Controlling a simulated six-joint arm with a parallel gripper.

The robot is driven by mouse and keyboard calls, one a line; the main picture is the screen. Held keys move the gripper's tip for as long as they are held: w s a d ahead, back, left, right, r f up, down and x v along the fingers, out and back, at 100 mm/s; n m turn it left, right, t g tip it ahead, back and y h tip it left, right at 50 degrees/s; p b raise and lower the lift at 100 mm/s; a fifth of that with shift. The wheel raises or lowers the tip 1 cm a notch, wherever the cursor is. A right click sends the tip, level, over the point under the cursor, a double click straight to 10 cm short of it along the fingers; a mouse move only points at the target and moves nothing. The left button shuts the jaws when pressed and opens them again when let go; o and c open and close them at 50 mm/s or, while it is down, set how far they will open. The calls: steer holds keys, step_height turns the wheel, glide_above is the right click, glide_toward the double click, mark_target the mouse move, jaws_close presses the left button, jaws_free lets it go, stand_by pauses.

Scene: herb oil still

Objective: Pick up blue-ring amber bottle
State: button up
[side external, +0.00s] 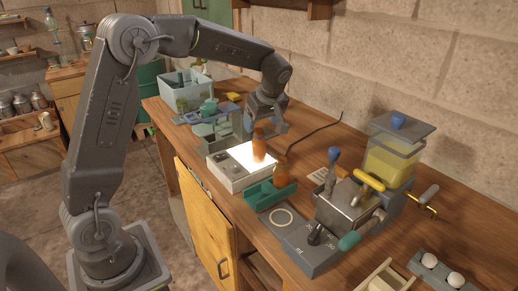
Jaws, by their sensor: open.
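One amber bottle (259,146) stands upright on the bright top of a lit white box (228,178). A second amber bottle (281,173) stands at the green tray (262,197) in front of it. No blue ring is clear on either bottle at this size. My gripper (266,126) points down at the upper part of the bottle on the lit box, with its jaws open. From this angle I cannot tell whether the bottle's top is between the fingers or just in front of them.
A teal-lidded item (209,106) and a clear bin (187,93) stand behind to the left. To the right are a metal device with a blue-knobbed lever (334,156), a yellow-filled hopper (390,160) and a grey dial unit (310,246). A black cable (318,131) lies near the wall.

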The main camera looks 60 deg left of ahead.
mark_target(258, 136)
steer(key=shift+s+d+x, duration=0.1)
steer(key=shift+d+x, duration=0.1)
steer(key=shift+x, duration=1.45)
steer(key=shift+s+d+x, duration=0.1)
steer(key=shift+d+x, duration=0.1)
steer(key=shift+x, duration=1.45)
steer(key=shift+f, duration=0.15)
steer(key=shift+c, duration=0.3)
steer(key=c, duration=1)
steer(key=shift+r, duration=0.25)
